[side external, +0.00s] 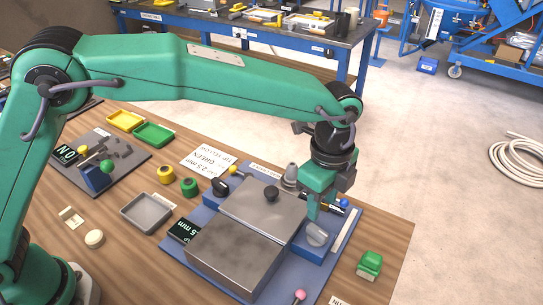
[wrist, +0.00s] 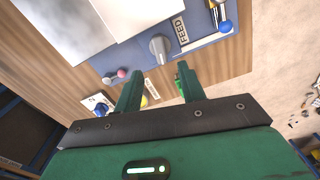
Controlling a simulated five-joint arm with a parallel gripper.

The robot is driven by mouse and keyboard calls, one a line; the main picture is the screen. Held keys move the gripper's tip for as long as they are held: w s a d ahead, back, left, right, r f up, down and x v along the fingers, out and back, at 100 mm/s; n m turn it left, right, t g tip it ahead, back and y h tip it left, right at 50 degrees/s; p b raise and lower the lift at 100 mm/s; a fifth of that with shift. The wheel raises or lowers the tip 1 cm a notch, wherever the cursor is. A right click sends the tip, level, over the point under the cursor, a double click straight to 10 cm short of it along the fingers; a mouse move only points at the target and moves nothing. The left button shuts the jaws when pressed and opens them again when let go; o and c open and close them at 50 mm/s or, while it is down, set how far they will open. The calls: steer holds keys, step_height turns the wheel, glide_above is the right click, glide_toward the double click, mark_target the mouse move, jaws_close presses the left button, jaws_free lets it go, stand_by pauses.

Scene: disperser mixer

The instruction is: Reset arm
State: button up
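My gripper (side external: 322,203) hangs at the right side of the disperser mixer, just above its grey dial (side external: 317,234). In the wrist view my gripper (wrist: 159,72) has its two green fingers apart, with nothing seen between them. The grey dial also shows in the wrist view (wrist: 160,48), beyond the fingertips; I see no contact with it there. The mixer has a grey metal cover (side external: 235,250) with a black knob (side external: 271,194) on a blue base (side external: 335,252). A blue-tipped lever (side external: 343,203) is beside my fingers.
A green block (side external: 369,264) stands near the table's right edge. A pink knob (side external: 299,296) is at the front. A grey tray (side external: 147,212), yellow pot (side external: 165,174) and green pot (side external: 189,187) lie left of the mixer. A blue workbench (side external: 270,30) stands behind.

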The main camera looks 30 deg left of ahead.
steer(key=shift+a, duration=0.1)
steer(key=s+a+r+n+t, duration=0.1)
steer(key=a+r+n, duration=0.25)
steer(key=a, duration=0.35)
steer(key=s+a+r+n+t+h, duration=0.1)
steer(key=a+r+n, duration=0.25)
steer(key=a, duration=0.25)
steer(key=s+a+r+n, duration=0.1)
steer(key=a+r+n, duration=0.1)
steer(key=a+r, duration=0.4)
steer(key=s+a+f+n+t+y, duration=0.1)
steer(key=s+a+f+n+t, duration=0.2)
steer(key=s+a+n, duration=0.8)
steer(key=shift+s+a+t, duration=0.3)
steer(key=shift+s+a, duration=2)
steer(key=shift+a, duration=0.75)
